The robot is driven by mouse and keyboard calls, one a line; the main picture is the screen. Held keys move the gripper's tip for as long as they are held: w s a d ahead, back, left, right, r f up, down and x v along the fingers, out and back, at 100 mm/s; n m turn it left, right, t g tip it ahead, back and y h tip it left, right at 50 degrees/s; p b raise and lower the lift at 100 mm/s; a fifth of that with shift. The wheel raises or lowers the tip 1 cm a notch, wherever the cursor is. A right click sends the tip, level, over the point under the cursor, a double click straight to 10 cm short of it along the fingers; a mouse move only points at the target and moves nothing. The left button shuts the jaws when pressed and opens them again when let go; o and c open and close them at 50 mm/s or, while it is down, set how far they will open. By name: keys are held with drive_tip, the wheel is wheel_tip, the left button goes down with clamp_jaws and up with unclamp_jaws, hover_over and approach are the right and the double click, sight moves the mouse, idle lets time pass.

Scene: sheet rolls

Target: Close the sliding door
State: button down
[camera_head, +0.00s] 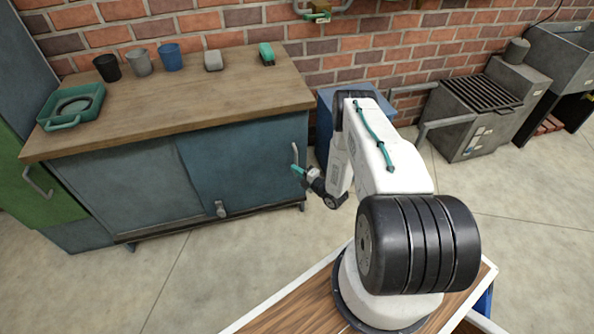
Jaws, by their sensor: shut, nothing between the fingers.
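A low cabinet with a wooden top (170,105) stands against the brick wall. Its front has a grey-blue left panel (135,195) and a bluer sliding door (240,165) on the right. A pale upright handle (295,153) is at the right end of the front, and a short grey handle (221,209) is low near the line between the panels. My gripper (297,169) has teal fingertips, is shut and empty, and is just below the pale handle. I cannot tell whether it touches the handle or the door. How far the door is open is unclear.
On the cabinet top are a green tray (48,120), several cups (140,62) and two small items near the wall. A blue box (325,115) stands right of the cabinet, partly behind my arm. A grill (474,95) is at right. The floor before the cabinet is clear.

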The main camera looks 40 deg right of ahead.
drive_tip(key=shift+d, duration=0.1)
drive_tip(key=s+a, duration=0.2)
drive_tip(key=s, duration=0.7)
drive_tip(key=shift+s+a, duration=0.15)
